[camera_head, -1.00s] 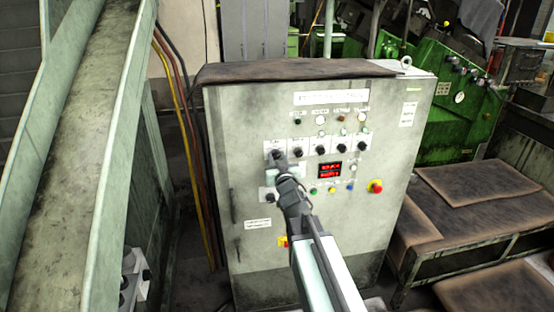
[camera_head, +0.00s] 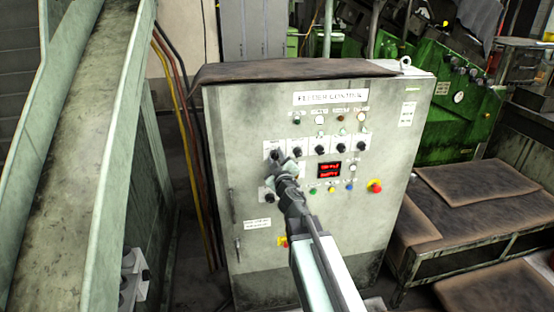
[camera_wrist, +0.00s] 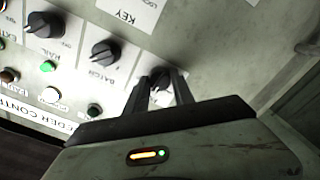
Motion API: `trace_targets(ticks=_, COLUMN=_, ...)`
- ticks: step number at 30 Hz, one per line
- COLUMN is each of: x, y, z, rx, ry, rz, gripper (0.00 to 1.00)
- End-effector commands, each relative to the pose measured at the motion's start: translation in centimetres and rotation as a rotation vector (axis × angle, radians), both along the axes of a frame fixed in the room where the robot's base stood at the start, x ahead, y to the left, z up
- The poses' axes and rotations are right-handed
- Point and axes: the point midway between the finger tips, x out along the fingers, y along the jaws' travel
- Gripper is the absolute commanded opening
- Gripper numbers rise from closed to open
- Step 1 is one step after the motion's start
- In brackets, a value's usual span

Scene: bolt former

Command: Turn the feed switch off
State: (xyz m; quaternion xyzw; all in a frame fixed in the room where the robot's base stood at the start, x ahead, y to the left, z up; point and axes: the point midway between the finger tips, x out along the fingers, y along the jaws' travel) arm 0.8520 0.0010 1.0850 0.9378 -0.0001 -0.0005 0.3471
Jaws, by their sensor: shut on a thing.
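The grey feeder control cabinet (camera_head: 300,230) stands in front of me, with a row of black rotary knobs on white plates. My gripper (camera_wrist: 164,82) is at the leftmost knob of that row in the head view. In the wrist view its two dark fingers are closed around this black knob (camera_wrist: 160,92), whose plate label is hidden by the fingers. In the head view the gripper (camera_head: 278,164) covers part of the plate and the knob (camera_head: 275,155). I cannot read the knob's pointer position.
The BATCH knob (camera_wrist: 105,53) sits beside the held one. A KEY plate (camera_head: 264,193) is below it. A red display (camera_head: 329,170), coloured buttons and a red emergency stop (camera_head: 375,186) are to the right. A chute (camera_head: 75,150) stands at left, a low bench (camera_head: 470,235) at right.

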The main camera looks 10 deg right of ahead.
Motion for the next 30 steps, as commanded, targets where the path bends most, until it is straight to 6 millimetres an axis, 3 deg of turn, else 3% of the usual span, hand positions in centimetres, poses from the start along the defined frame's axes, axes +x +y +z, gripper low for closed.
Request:
trace_targets(ticks=21, x=0.00, y=0.09, z=-0.04, rx=-0.077, ry=0.001, rz=0.001, gripper=0.00)
trace_targets(ticks=22, x=0.00, y=0.10, z=-0.04, rx=-0.077, ry=0.001, rz=0.001, gripper=0.38)
trace_targets(ticks=23, x=0.00, y=0.10, z=-0.03, rx=-0.077, ry=0.001, rz=0.001, gripper=0.46)
trace_targets(ticks=24, x=0.00, y=0.11, z=-0.03, rx=-0.077, ry=0.001, rz=0.001, gripper=0.52)
trace_targets(ticks=30, x=0.00, y=0.14, z=-0.02, rx=-0.077, ry=0.000, rz=0.001, gripper=0.52)
